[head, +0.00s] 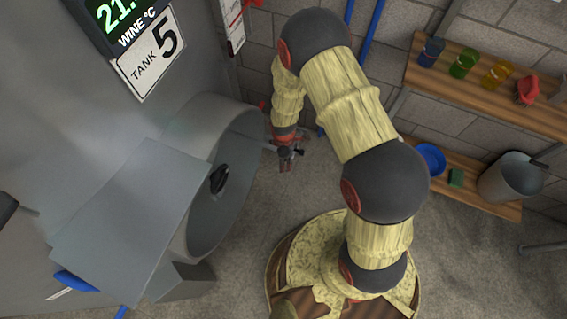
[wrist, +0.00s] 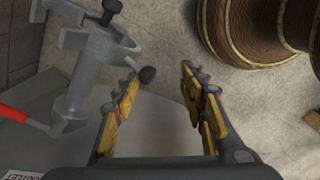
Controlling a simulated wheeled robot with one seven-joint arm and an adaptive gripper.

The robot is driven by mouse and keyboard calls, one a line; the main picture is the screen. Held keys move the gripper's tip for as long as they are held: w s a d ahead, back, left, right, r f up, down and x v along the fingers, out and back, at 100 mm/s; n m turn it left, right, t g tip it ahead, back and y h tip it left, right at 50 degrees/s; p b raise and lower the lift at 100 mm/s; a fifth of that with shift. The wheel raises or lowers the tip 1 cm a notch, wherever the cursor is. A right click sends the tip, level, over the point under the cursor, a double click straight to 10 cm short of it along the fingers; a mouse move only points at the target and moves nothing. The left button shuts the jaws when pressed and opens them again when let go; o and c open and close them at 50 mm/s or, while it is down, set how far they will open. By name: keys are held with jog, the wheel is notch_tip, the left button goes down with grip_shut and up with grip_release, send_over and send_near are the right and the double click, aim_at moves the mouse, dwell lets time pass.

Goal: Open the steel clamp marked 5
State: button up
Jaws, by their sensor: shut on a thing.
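A steel clamp or fitting (wrist: 95,65) with a dark knob on top fills the left of the wrist view. A short arm with a black ball end (wrist: 147,74) reaches from it to beside my left fingertip. No number shows on it. My gripper (wrist: 160,82) is shut on the clamp's ball-ended part; its fingers stand apart, and the contact itself is not clear. In the head view my gripper (head: 290,158) is low, right of the round grey tank collar (head: 238,195), at a small dark-knobbed fitting. The "TANK 5" sign (head: 150,54) hangs above.
A red-handled lever (wrist: 14,113) sits left of the clamp, above a partly seen label (wrist: 24,175). A black knob (head: 219,179) sits in the collar opening. Shelves (head: 470,85) with coloured cups and a bucket (head: 511,178) stand right. Floor lies open below my gripper.

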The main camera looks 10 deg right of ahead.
notch_tip(320, 180, up, 9)
dwell(0.3)
jog(key=shift+f, duration=0.1)
jog(key=shift+c, duration=0.4)
